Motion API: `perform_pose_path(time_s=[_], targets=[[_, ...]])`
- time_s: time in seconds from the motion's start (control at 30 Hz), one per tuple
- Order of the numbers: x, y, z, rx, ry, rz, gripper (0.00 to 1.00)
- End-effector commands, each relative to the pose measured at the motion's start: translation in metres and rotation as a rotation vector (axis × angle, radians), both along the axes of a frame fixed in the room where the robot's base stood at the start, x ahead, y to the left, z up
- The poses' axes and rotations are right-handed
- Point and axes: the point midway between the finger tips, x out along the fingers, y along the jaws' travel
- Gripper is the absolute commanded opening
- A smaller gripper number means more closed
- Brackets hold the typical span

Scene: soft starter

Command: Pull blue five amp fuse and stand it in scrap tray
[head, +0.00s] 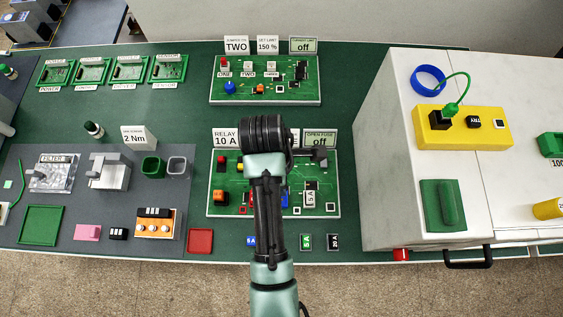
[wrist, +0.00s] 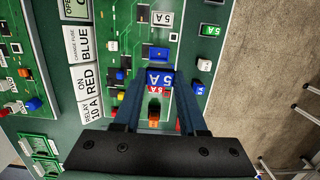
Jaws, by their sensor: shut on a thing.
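My gripper (wrist: 161,74) points down over the lower middle green board (head: 272,208). Its jaws are shut on a blue fuse (wrist: 160,80) marked 5 A, seen between the fingertips in the wrist view. Whether the fuse's base is still in the board is hidden. In the head view my arm covers the jaws and the fuse. Another blue fuse (head: 252,240) lies on the mat in front of the board. A small red tray (head: 200,241) lies at the mat's front edge, left of my arm; I cannot tell if it is the scrap tray.
A white upright 5 A fuse (head: 310,197) stands on the board, right of my arm. A green fuse (head: 306,242) and a black fuse (head: 333,242) lie at the front edge. A white cabinet (head: 400,150) rises on the right.

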Motion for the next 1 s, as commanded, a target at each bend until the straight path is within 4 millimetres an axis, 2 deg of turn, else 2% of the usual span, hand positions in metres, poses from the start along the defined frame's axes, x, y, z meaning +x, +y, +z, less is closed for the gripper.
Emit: perform_pose_path(time_s=[1.0], targets=[[0.0,0.0,0.026,0.0,0.0,0.0,0.0]])
